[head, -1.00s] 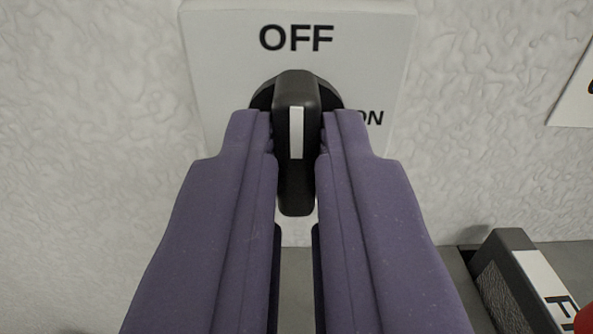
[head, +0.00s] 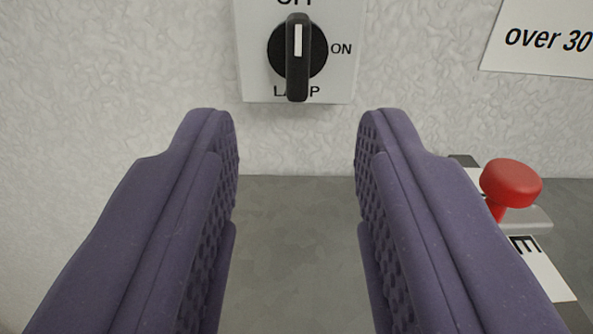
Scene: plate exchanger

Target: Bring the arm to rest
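My gripper (head: 297,130) is wide open, with two purple padded fingers and nothing between them. It is clear of the black rotary knob (head: 297,68), which sits on a white plate (head: 345,80) on the wall ahead. The knob's white mark points up toward the "OFF" label, which is cut by the top edge. "ON" is printed to its right and "LAMP" below, partly covered by the knob.
A red mushroom-shaped knob (head: 511,184) stands at the right, close to my right finger, by a grey part with a lettered white label (head: 538,268). A paper sign (head: 540,40) reading "over 30" hangs upper right. Grey surface (head: 295,250) between the fingers is bare.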

